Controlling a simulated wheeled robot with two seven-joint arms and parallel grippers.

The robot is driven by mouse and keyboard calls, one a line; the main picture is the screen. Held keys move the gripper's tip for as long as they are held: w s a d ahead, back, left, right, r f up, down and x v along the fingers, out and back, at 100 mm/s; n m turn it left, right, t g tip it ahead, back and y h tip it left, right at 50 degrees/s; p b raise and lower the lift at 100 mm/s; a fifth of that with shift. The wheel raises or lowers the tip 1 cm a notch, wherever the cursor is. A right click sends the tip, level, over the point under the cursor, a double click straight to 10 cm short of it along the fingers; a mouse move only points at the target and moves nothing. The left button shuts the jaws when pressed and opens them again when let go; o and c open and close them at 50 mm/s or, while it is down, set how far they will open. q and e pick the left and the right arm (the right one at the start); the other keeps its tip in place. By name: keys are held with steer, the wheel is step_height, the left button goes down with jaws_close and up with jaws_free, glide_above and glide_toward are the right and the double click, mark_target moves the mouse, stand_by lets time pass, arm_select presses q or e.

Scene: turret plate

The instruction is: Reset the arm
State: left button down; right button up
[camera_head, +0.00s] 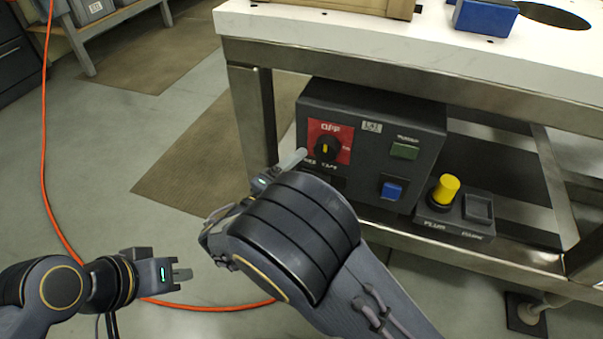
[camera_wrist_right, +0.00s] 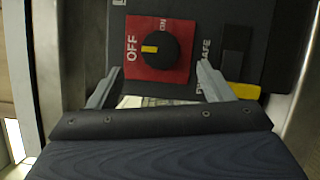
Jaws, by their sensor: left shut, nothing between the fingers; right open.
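My right gripper (camera_wrist_right: 152,88) is open in the right wrist view, with its two fingers apart. Between and beyond its fingertips is a black rotary knob (camera_wrist_right: 152,49) with a yellow mark, on a red plate (camera_wrist_right: 175,73) that reads OFF. The gap between the fingers looks empty. In the head view the right gripper (camera_head: 292,161) is just left of the knob (camera_head: 328,148), partly hidden by my own wrist. My left gripper (camera_head: 182,273) is shut and empty, low at the left over the floor, away from the panel.
The dark control box (camera_head: 371,115) sits under the white table top (camera_head: 400,40) and carries a green button (camera_head: 404,151) and a blue button (camera_head: 391,191). A yellow button (camera_head: 446,188) stands to its right. A blue block (camera_head: 485,16) is on top. An orange cable (camera_head: 50,190) crosses the floor.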

steer(key=shift+s+a, duration=0.15)
steer(key=shift+s, duration=0.05)
stand_by(0.3)
steer(key=s+d+m+g, duration=0.1)
steer(key=d+m+g, duration=0.2)
steer(key=d+g, duration=0.6)
steer(key=s+d+f+m+g+y, duration=0.2)
steer(key=s+d+m+g+y, duration=0.3)
steer(key=s+d+y, duration=0.85)
steer(key=s+r+m+t+y, duration=0.3)
steer(key=s+m+t, duration=0.25)
steer(key=s, duration=0.35)
step_height(320, 180, up, 31)
steer(key=p, duration=3.1)
steer(key=shift+a+r, duration=0.15)
steer(key=shift+a, duration=0.05)
